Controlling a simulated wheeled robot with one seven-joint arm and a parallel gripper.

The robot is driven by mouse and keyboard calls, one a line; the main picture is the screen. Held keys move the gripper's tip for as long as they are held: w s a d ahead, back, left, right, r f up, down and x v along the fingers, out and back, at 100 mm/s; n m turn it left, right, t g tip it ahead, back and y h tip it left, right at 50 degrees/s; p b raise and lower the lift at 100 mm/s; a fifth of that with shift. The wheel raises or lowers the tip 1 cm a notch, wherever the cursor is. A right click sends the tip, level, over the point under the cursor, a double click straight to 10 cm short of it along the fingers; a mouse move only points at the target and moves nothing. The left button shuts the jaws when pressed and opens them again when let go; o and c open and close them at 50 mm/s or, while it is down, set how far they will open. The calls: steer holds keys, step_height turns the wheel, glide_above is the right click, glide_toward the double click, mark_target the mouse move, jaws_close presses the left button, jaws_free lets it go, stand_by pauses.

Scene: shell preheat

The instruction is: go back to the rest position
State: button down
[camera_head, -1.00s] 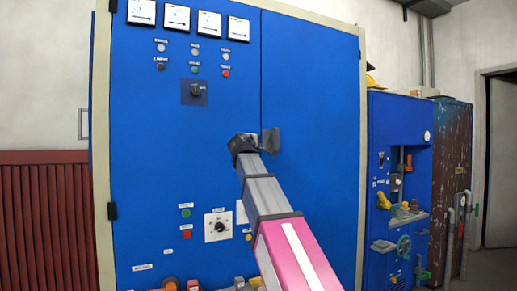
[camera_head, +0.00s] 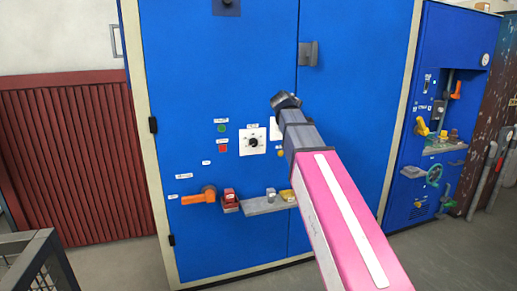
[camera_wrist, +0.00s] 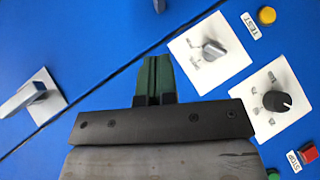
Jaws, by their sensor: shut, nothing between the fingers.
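My gripper (camera_head: 285,100) is in front of the blue cabinet (camera_head: 210,80), below and left of the door handle (camera_head: 308,53). In the wrist view its dark green fingers (camera_wrist: 155,80) are together and empty. Two white plates with a grey selector (camera_wrist: 212,50) and a black knob (camera_wrist: 275,101) are right of the fingers there. The silver handle (camera_wrist: 22,98) is left of them. In the head view my arm partly hides the grey selector's plate, while the black knob (camera_head: 252,142) shows clearly.
An orange lever (camera_head: 198,198) and a grey shelf with padlocks (camera_head: 264,205) stick out low on the cabinet. A second blue cabinet (camera_head: 410,180) with levers and valves stands at right. A dark mesh frame (camera_head: 35,265) is at bottom left. Some floor (camera_head: 115,265) is clear.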

steer(key=s+d+f+m+g+y, duration=0.1)
steer(key=s+f+m+g, duration=0.2)
steer(key=f, duration=1.1)
steer(key=s+d+f+m+g+y, duration=0.1)
steer(key=s+d+f+g+y, duration=0.3)
steer(key=f, duration=1.1)
steer(key=s+a+f+m+g+y, duration=0.1)
steer(key=s+f+m+g, duration=0.3)
steer(key=s+f, duration=1.6)
step_height(320, 180, down, 2)
steer(key=shift+s+a+f+m+g, duration=0.25)
steer(key=shift+a+m+g, duration=0.2)
steer(key=shift+m, duration=0.35)
